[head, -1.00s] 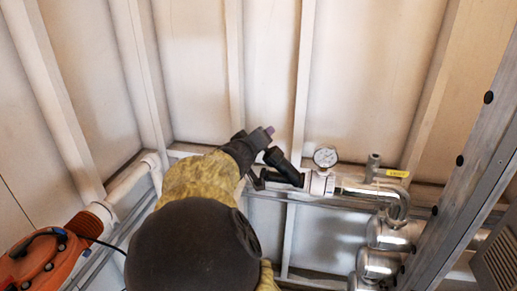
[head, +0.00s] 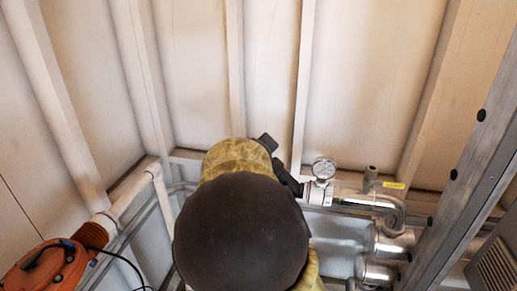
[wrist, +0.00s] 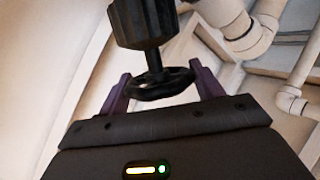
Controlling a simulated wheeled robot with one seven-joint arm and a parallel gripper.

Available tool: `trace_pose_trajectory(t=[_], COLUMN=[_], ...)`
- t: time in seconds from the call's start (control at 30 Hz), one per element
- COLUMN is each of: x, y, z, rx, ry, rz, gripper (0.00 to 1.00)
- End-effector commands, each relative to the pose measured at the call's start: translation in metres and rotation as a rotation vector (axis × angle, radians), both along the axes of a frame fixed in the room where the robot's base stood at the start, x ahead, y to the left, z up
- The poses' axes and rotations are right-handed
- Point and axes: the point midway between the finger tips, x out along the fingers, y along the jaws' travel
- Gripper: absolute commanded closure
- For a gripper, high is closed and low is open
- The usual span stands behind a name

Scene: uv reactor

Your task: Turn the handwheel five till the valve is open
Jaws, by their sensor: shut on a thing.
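The black handwheel (wrist: 152,96) sits at the end of a dark ribbed valve body (wrist: 143,22) in the wrist view. My gripper (wrist: 164,76) has its two purple fingers on either side of the wheel's rim and is shut on it. In the head view, part of the black valve body (head: 287,180) shows at the left end of the pipe fitting. The wheel and the fingertips are hidden there behind my arm. I cannot tell from these frames how far the valve is open.
A round pressure gauge (head: 324,169) stands just right of the valve. A small stub with a yellow tag (head: 392,185) and a curved steel pipe (head: 393,212) lie further right. An orange machine (head: 45,268) is at lower left. A grey metal post (head: 462,175) rises at right.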

Motion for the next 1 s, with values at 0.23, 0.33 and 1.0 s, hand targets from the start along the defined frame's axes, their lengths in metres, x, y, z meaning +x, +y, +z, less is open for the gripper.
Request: trace_pose_trajectory(t=[0.23, 0.33, 1.0], x=[-0.0005, -0.0004, -0.0010], y=[0.0000, 0.0003, -0.0004], z=[0.0022, 0.0033, 0.0061], rx=[0.010, 0.012, 0.046], ry=[0.039, 0.056, 0.229], rz=[0.037, 0.056, 0.226], gripper=[0.57, 0.57, 0.57])
